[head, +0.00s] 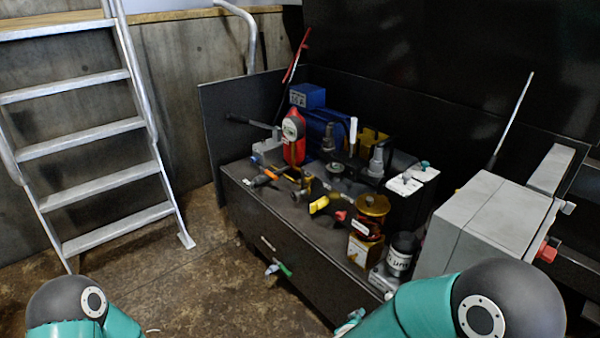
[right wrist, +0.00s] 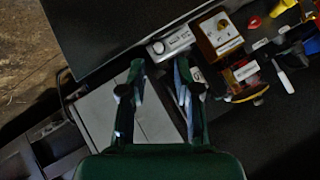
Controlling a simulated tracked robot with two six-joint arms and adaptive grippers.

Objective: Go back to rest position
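My right gripper (right wrist: 160,78) shows in the right wrist view with its two fingers spread apart and nothing between them. It is seen over the grey box (right wrist: 100,110) and close to a small grey device (right wrist: 172,43); its height above them is hard to tell. In the head view, only the teal and dark joints of my two arms show along the bottom edge, one at the lower left and one at the lower right. My left gripper is out of view.
A metal ladder (head: 95,135) leans at the left. Bare floor (head: 185,285) lies before the bench.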

